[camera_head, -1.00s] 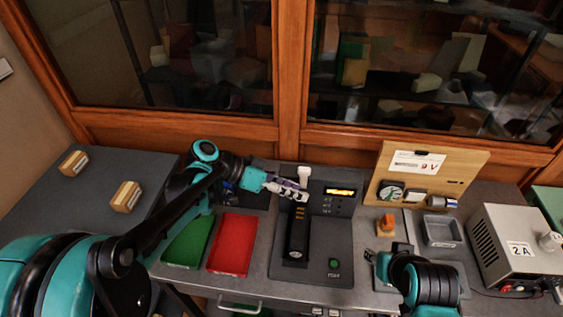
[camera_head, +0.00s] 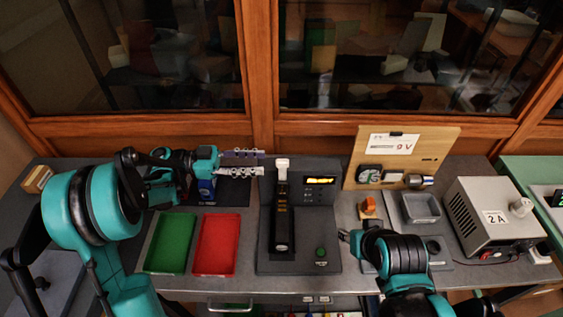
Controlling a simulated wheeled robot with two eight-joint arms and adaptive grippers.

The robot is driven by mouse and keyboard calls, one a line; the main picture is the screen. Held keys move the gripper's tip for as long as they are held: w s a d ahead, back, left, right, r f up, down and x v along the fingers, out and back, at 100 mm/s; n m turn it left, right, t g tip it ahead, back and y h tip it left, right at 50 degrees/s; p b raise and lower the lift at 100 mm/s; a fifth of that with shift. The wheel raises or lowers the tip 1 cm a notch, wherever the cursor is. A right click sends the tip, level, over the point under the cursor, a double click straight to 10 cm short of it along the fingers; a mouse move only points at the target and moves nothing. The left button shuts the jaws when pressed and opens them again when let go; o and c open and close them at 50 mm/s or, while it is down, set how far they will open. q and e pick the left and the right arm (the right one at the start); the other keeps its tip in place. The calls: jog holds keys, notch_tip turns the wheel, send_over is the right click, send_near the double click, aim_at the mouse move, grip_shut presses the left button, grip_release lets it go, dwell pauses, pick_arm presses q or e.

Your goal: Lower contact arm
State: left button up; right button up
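The black contact arm (camera_head: 282,215) with a white knob (camera_head: 282,163) at its far end sits on a dark tester base (camera_head: 263,262) in the middle of the bench. The tester has a lit orange display (camera_head: 320,180) and a green button (camera_head: 320,252). My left gripper (camera_head: 256,163) is left of the knob, its two fingers apart and pointing right, with nothing between them. The fingertips look close to the knob but do not surround it. My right gripper (camera_head: 345,236) is right of the tester, small and partly hidden by its own wrist.
Green (camera_head: 169,244) and red (camera_head: 215,244) trays lie left of the tester. An orange piece (camera_head: 368,207), a grey bin (camera_head: 420,208) and a wooden meter board (camera_head: 435,150) stand right. A grey power supply (camera_head: 492,215) is farther right. A wooden block (camera_head: 37,179) lies far left.

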aim_at(282, 163)
pick_arm(q)
jog(key=d+b, duration=0.1)
jog(key=d, duration=0.6)
jog(key=shift+d+b, duration=0.35)
grip_shut()
